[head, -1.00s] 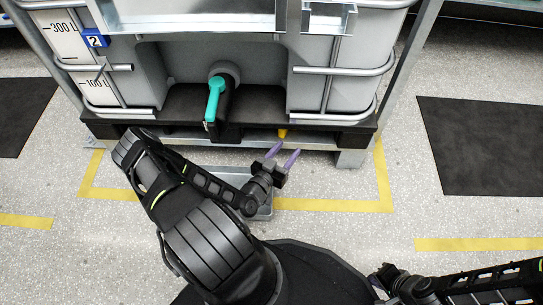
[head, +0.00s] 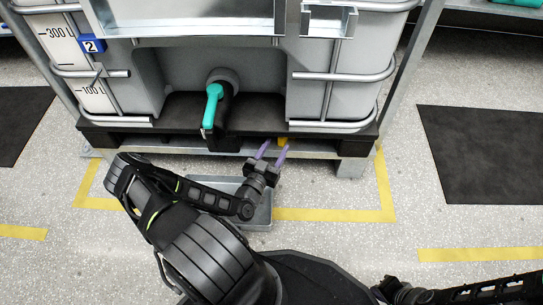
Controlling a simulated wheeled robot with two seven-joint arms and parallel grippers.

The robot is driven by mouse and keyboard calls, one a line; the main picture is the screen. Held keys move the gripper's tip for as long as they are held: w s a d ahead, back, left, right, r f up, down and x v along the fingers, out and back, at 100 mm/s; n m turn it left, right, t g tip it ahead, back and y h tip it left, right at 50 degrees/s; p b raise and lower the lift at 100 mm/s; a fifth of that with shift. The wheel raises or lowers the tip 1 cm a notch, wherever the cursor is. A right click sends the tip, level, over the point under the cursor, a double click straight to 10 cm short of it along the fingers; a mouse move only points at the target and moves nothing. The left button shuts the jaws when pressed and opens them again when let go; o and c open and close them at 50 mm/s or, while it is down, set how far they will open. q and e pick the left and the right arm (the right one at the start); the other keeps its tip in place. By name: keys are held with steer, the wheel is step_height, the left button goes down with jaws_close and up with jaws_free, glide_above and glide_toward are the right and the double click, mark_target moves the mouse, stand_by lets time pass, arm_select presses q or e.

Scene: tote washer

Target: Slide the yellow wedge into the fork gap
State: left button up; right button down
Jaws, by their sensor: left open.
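The yellow wedge (head: 283,141) is small and sits at the front edge of the pallet (head: 310,148) under the white tank, partly hidden by a finger of my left gripper. My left gripper (head: 271,150) has purple fingertips, spread apart. They point toward the pallet, with the right fingertip beside or in front of the wedge; I cannot tell whether they touch. The fork gap shows as the dark space under the pallet's top deck. My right gripper (head: 388,290) is at the bottom right, dark and partly cut off; its fingers cannot be made out.
A white tank (head: 345,95) in a metal cage stands on the pallet, with a teal-handled valve (head: 213,105) at its front. A grey tray (head: 258,217) lies on the floor below my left gripper. Yellow floor tape (head: 340,215) borders the area. A dark mat (head: 480,155) lies right.

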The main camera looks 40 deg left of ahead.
mark_target(280, 140)
arm_select(q)
steer(key=shift+b+x, duration=0.6)
steer(key=shift+x, duration=1.55)
jaws_close()
jaws_free()
